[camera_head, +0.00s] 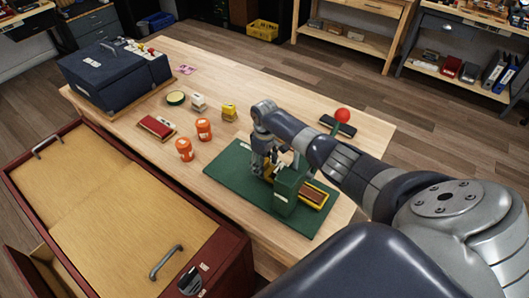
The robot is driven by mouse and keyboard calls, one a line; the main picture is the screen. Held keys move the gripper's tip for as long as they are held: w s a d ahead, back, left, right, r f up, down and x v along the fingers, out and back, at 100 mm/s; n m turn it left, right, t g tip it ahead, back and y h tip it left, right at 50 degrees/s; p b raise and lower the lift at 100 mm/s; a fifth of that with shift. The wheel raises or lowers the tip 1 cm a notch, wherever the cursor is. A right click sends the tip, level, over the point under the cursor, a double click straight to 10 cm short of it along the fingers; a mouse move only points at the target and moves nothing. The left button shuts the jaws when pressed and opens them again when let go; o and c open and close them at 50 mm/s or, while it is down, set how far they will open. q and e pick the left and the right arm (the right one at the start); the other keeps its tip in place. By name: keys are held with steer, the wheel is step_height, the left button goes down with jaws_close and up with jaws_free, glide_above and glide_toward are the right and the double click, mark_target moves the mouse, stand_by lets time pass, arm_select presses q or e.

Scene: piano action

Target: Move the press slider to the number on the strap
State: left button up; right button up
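A dark green press (287,187) stands on a green mat (233,170) near the table's right end. A red ball (342,115) shows above and behind my arm, apparently the knob of the press's lever. A brown piece in a yellow frame (316,194) sits at the press's right side; it may be the strap, and no number is readable. My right gripper (262,169) points down at the press's left side, touching or very close to it. Its fingertips are small and partly hidden, as is the slider. My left gripper is not in view.
Orange jars (185,149), a red case (157,128), a yellow block (229,112) and a round tin (175,98) stand left of the mat. A dark blue box (110,75) fills the far left. A red cabinet (120,220) stands along the table's front.

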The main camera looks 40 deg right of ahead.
steer(key=shift+r, duration=0.15)
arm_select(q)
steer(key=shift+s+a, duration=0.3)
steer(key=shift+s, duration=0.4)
arm_select(e)
step_height(320, 180, up, 12)
stand_by(0.4)
